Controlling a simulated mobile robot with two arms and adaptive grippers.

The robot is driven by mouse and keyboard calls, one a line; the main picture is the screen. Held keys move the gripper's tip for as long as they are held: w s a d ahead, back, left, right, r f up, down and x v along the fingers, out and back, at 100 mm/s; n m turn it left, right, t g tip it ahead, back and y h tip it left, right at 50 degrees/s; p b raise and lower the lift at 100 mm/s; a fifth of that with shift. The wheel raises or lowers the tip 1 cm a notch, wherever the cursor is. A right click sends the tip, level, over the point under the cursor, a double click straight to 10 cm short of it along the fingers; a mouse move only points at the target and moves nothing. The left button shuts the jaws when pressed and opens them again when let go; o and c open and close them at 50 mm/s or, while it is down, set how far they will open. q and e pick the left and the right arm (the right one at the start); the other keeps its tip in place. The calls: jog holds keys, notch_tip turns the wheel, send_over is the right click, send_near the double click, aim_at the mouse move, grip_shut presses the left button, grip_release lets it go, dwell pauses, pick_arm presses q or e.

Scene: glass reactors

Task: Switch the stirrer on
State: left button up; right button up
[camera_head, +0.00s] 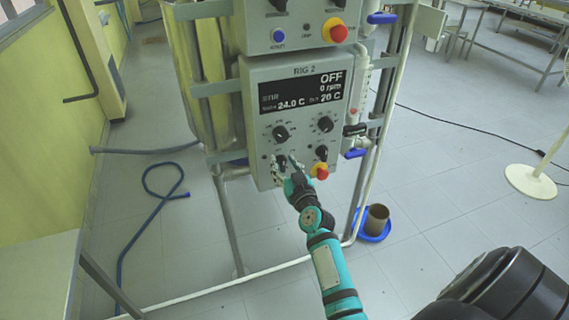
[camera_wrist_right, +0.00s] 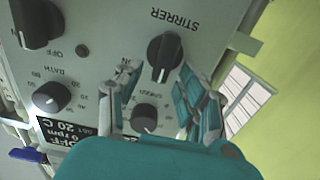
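The rig's control box (camera_head: 258,82) is labelled RIG 2. Its display (camera_head: 300,92) reads OFF, 0 rpm. The black stirrer knob (camera_head: 281,160) is at the box's lower left. In the right wrist view the knob (camera_wrist_right: 164,56) appears upside down under the label STIRRER (camera_wrist_right: 175,19), its white pointer line running roughly along the picture's vertical. My right gripper (camera_head: 289,170) is at this knob. Its two fingers (camera_wrist_right: 156,78) are spread, one to each side of the knob; I cannot tell whether they touch it. My left gripper is not in view.
Two dials (camera_head: 280,132) (camera_head: 325,124) are above. Blue-handled valves (camera_head: 356,153) and frame posts stand at the right. A blue hose lies on the left floor.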

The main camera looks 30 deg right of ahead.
jog(key=shift+c, duration=0.3)
grip_shut()
jog(key=shift+d+m, duration=0.1)
jog(key=shift+m, duration=0.2)
jog(key=m, duration=0.2)
jog(key=d+m, duration=0.1)
jog(key=m, duration=0.2)
jog(key=shift+s+f+p, duration=0.1)
jog(key=shift+p, duration=0.25)
jog(key=m, duration=0.6)
jog(key=shift+s+d+f, duration=0.1)
jog(key=shift+d+f, duration=0.15)
jog(key=shift+f, duration=0.15)
jog(key=shift+o, duration=0.3)
grip_release()
